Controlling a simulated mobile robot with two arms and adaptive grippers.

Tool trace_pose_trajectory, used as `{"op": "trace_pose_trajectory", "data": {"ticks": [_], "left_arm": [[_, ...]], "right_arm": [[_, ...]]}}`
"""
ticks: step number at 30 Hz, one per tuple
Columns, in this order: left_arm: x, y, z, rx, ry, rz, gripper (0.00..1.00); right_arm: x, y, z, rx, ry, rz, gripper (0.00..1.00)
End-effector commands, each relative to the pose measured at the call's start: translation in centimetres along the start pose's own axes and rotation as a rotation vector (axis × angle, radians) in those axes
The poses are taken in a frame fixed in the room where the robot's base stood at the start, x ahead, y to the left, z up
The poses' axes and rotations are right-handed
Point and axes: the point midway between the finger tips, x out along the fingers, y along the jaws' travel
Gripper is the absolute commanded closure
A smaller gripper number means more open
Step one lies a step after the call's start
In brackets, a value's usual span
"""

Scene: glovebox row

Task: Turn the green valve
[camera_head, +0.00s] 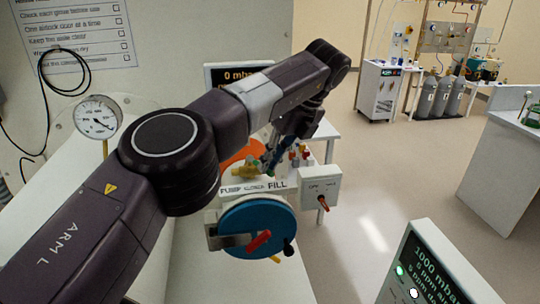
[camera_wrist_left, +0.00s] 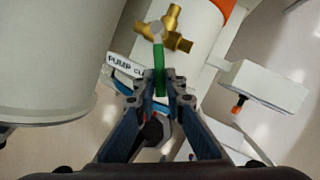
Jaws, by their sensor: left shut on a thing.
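The green valve handle (camera_wrist_left: 160,72) is a straight lever on a brass valve body (camera_wrist_left: 172,36), seen in the left wrist view. The lever points from the brass body down toward my gripper. My left gripper (camera_wrist_left: 160,97) is shut on the lever's free end, one blue finger on each side. In the head view the brass body (camera_head: 245,169) sits above a white label strip (camera_head: 252,187) reading PUMP, a smaller word and FILL. There my left gripper (camera_head: 269,163) is at the valve, and the lever is mostly hidden. My right gripper is not in view.
A blue round door (camera_head: 250,228) with a red handle is below the label. A white switch box (camera_head: 319,187) with an orange-red lever is to its right. A dial gauge (camera_head: 98,117) stands at left. A screen (camera_head: 425,275) is at bottom right. Open floor lies to the right.

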Motion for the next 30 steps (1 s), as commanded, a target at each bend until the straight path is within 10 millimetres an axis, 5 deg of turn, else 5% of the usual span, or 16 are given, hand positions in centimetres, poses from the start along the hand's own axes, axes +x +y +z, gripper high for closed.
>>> {"op": "trace_pose_trajectory", "data": {"ticks": [13, 14, 18, 30], "left_arm": [[0.0, 0.0, 0.2, -0.012, -0.003, 0.002, 1.0], [0.0, 0.0, 0.2, -0.012, -0.003, 0.002, 0.89], [0.0, 0.0, 0.1, -0.011, -0.002, 0.003, 0.73], [0.2, 0.0, 0.0, 0.004, -0.003, -0.003, 0.72]], "right_arm": [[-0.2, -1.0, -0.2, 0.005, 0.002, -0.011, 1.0], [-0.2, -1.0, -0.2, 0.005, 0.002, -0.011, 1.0], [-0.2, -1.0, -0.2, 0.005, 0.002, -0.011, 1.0], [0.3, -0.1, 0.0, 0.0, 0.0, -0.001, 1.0]]}}
